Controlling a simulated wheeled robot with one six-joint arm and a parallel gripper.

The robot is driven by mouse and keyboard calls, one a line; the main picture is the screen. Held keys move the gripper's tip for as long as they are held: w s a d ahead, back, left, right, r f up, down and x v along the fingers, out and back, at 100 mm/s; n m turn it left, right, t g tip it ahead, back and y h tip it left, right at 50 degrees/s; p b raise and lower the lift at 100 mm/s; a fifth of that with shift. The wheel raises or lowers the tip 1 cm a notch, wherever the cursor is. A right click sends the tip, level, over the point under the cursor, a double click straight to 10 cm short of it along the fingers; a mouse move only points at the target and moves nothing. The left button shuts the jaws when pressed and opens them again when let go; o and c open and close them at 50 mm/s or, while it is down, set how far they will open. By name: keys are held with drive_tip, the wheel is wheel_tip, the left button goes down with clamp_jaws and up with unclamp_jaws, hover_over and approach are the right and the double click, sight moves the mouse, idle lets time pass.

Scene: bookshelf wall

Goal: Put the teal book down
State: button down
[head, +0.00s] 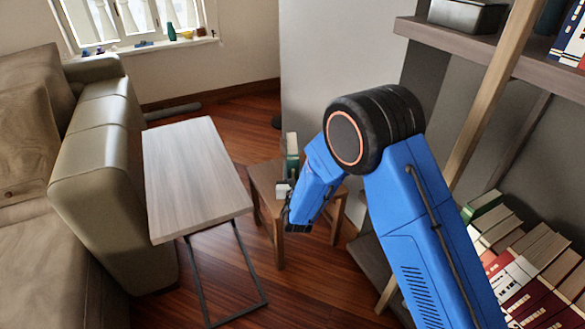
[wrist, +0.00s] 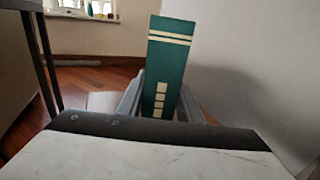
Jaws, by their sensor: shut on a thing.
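The teal book (wrist: 168,65) stands upright between the two fingers of my gripper (wrist: 162,92) in the wrist view. Its spine has cream stripes near the top and cream squares lower down. In the head view, the book (head: 293,160) shows as a narrow upright piece over the small wooden stool (head: 262,178), and my gripper (head: 285,188) is shut on it. My blue arm hides part of the stool. The book's lower end is hidden, so I cannot tell whether it touches the stool top.
A pale wood side table (head: 190,165) with thin dark legs stands left of the stool. A beige sofa (head: 95,170) is further left. A white wall (head: 335,60) rises behind the stool. A bookshelf (head: 490,55) with several books is at the right.

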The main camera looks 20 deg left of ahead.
drive_tip(key=c, duration=1.3)
unclamp_jaws()
drive_tip(key=shift+f, duration=0.1)
drive_tip(key=shift+o, duration=0.2)
drive_tip(key=shift+s+d, duration=0.1)
drive_tip(key=shift+s, duration=0.15)
drive_tip(key=v, duration=1.1)
drive_tip(key=shift+s, duration=0.2)
drive_tip(key=shift+d, duration=0.2)
